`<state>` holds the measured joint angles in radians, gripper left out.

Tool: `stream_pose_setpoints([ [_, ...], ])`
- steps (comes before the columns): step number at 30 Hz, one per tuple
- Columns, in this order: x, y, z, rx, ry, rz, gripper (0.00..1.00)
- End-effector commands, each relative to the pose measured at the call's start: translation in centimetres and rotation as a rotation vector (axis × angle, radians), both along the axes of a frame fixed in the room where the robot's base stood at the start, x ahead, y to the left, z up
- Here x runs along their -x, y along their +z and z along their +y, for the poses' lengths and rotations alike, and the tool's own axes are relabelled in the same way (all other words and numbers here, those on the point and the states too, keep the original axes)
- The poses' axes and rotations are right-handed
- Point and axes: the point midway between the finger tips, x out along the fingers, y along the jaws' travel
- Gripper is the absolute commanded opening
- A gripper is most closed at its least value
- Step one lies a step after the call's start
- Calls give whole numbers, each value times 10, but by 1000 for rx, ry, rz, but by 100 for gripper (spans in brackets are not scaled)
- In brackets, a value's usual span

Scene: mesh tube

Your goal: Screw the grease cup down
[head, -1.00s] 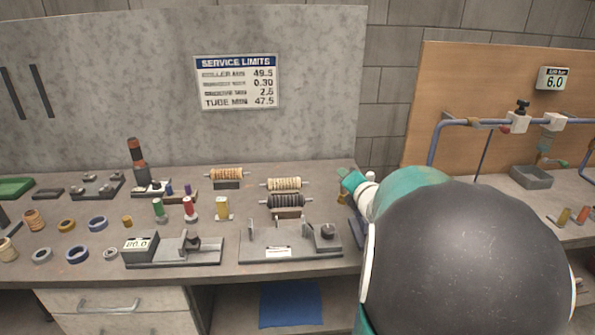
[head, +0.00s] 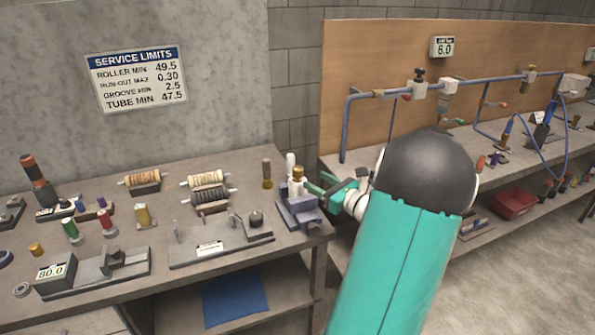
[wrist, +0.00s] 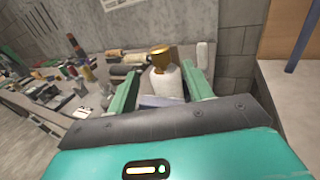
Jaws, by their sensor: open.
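What looks like the grease cup has a brass-coloured cap (head: 298,173) over a white body, and it stands upright at a blue-grey vise-like fixture (head: 301,212) on the bench's right end. In the wrist view the brass cap (wrist: 160,54) and white body (wrist: 166,82) lie ahead between my fingers. My gripper (head: 314,188) is open, its green fingers reaching from the right toward the cup. In the wrist view my gripper (wrist: 163,78) has one finger on each side of the cup, with no contact visible. The cup's lower end is hidden.
A white cylinder (head: 290,160) and a brown-topped tool (head: 267,172) stand close behind the cup. Rollers (head: 208,190) and a grey measuring stand (head: 222,243) lie to the left. A second bench with blue pipework (head: 470,87) is at the right.

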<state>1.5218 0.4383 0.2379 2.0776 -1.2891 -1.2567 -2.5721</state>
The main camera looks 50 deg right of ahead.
Motion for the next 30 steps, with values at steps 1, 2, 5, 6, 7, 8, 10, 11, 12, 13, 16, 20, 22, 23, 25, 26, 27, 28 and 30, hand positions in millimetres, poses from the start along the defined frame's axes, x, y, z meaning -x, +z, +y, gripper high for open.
stream_pose_setpoints([
  [1, -11, 0, -1, -1, 2, -1, 51],
  [2, -17, 0, -2, -1, 1, -1, 51],
  [5, -37, 0, -5, -1, 1, -1, 51],
  [6, -45, 0, -6, -1, 1, -1, 51],
  [7, -50, 0, -7, -1, 1, -1, 51],
  [8, -56, 0, -8, -1, 1, -1, 51],
  [10, -67, 0, -9, -1, 1, 0, 51],
  [11, -71, 0, -10, -1, 0, 0, 51],
  [12, -76, 0, -11, -2, 1, -1, 51],
  [13, -79, 0, -11, -2, 0, 0, 51],
  [16, -85, 0, -13, -2, -2, 0, 51],
  [20, -88, 0, -13, -2, -2, 0, 51],
  [22, -88, 0, -13, -2, -2, 0, 51],
  [23, -88, 0, -13, -2, -2, 0, 51],
  [25, -88, 0, -13, -2, -2, 0, 51],
  [26, -88, 0, -13, -2, -1, 0, 45],
  [27, -88, 0, -13, -2, -2, 0, 37],
  [28, -88, 0, -13, -1, -2, 0, 31],
  [30, -88, 0, -13, -1, -2, 0, 18],
])
